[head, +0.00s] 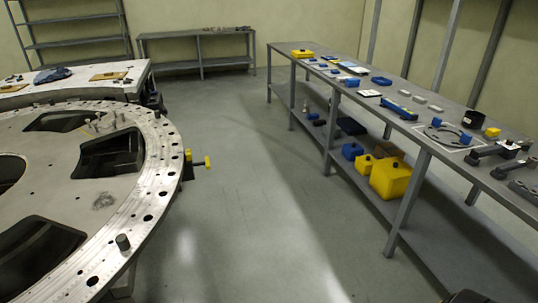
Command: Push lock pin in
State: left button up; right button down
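The turret plate (160,155) is a large round grey metal plate with holes in its rim and dark cut-outs, at the left of the head view. A yellow part (208,162), which looks like the lock pin's handle, sticks out to the right from the plate's outer edge. A smaller yellow piece (188,155) sits between it and the rim. How deep the pin sits is hidden by the rim. Neither gripper can be made out.
A long grey workbench (345,99) with tools and parts runs along the right. Yellow boxes (390,180) stand on its lower shelf. Open floor (245,200) lies between plate and bench. A dark rounded shape (466,297), unclear, shows at the bottom right.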

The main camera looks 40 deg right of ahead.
aim_at(207, 163)
jog(key=k+l, duration=0.1)
jog(key=l, duration=0.5)
jog(key=l+z, duration=0.1)
jog(key=l, duration=0.5)
jog(key=k+l, duration=0.15)
jog(key=l, duration=0.45)
jog(key=i+z, duration=0.25)
jog(key=i, duration=0.7)
jog(key=i+j+z, duration=0.25)
jog(key=i, duration=0.7)
jog(key=i+l, duration=0.05)
jog(key=l, duration=0.05)
